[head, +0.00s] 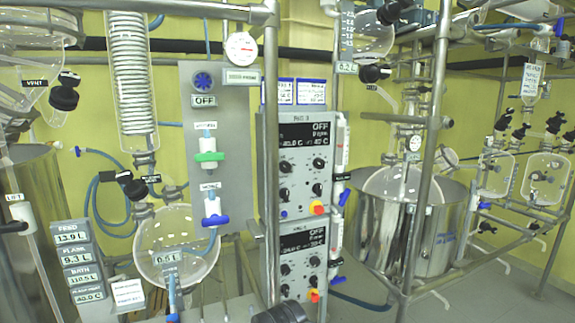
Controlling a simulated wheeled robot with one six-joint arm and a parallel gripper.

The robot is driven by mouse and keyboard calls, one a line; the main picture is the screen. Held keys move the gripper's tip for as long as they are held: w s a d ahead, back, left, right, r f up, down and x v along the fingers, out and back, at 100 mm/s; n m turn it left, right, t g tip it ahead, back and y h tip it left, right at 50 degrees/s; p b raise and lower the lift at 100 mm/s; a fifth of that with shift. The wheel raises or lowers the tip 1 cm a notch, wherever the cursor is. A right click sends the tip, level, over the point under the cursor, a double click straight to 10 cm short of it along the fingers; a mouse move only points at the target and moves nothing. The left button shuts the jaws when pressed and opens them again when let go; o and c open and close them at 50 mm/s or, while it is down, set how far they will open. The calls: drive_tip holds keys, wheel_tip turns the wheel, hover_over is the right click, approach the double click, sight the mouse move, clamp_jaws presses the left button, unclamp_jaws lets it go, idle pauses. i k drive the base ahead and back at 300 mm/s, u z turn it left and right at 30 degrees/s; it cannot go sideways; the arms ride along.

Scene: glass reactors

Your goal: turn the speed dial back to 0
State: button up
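Two grey control boxes stand one above the other near the middle of the head view. The upper box (300,210) has a dark display (305,143) reading OFF, with smaller figures beneath, and several black dials, among them an upper right dial (317,162) and a lower right dial (317,189). The lower box (300,292) has a similar display (303,243), also reading OFF, and similar dials (314,262). The dial labels and pointer positions are too small to read, so I cannot tell which is the speed dial.
A metal post (270,130) stands just left of the boxes. A grey valve panel (228,140) and glass flask (175,240) are left; a steel vessel (380,240) and another post (432,140) are right.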

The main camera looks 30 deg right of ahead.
sight(285, 167)
drive_tip(key=z, duration=0.05)
drive_tip(key=k, duration=0.5)
drive_tip(key=z, duration=1.35)
drive_tip(key=i, duration=1.1)
drive_tip(key=u, duration=1.9)
drive_tip(key=i, duration=0.3)
drive_tip(key=u, duration=0.1)
